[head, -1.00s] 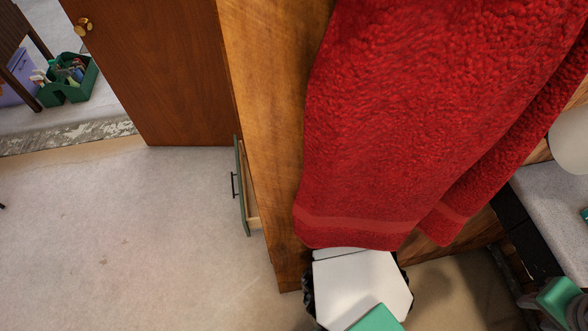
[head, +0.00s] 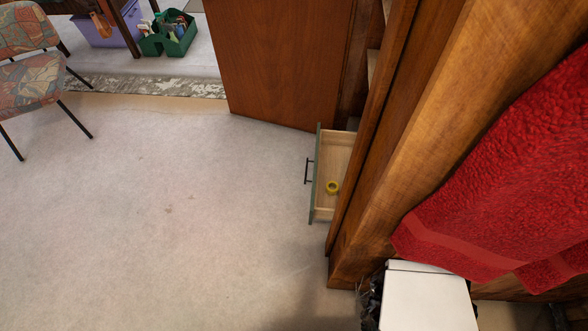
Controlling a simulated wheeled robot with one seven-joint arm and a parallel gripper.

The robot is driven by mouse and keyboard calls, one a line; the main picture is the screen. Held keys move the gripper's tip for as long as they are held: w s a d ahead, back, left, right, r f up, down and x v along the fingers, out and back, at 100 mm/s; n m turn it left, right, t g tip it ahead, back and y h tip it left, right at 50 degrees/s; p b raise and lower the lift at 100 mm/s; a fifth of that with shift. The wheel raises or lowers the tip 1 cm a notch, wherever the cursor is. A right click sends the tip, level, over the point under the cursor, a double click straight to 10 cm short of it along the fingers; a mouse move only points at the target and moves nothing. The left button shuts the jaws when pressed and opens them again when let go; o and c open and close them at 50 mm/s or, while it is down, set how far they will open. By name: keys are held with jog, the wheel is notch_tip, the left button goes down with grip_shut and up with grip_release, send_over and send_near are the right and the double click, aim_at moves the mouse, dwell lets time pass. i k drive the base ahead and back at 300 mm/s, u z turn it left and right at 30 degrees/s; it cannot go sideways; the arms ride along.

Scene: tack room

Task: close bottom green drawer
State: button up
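The bottom green drawer (head: 315,180) sticks out open from the lower side of a wooden cabinet. Its green front carries a dark bar handle (head: 309,171) and faces left, over the floor. Inside its pale wooden box lies a small yellow ring-shaped thing (head: 333,187), perhaps a roll of tape. The drawer's right part is hidden behind the cabinet's side panel. My gripper is not in the head view.
The wooden cabinet (head: 408,140) has a red towel (head: 510,200) hanging on its near side. A white-lidded bin (head: 425,300) stands below. A brown door (head: 285,65) is behind the drawer. A patterned chair (head: 30,85) stands far left. Floor left of the drawer is clear.

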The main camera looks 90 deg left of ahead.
aim_at(333, 148)
jog(key=k, duration=1.25)
jog(key=u, duration=2.35)
jog(key=i, duration=0.8)
jog(key=u, duration=1.05)
jog(key=i, duration=1.15)
jog(key=u, duration=0.3)
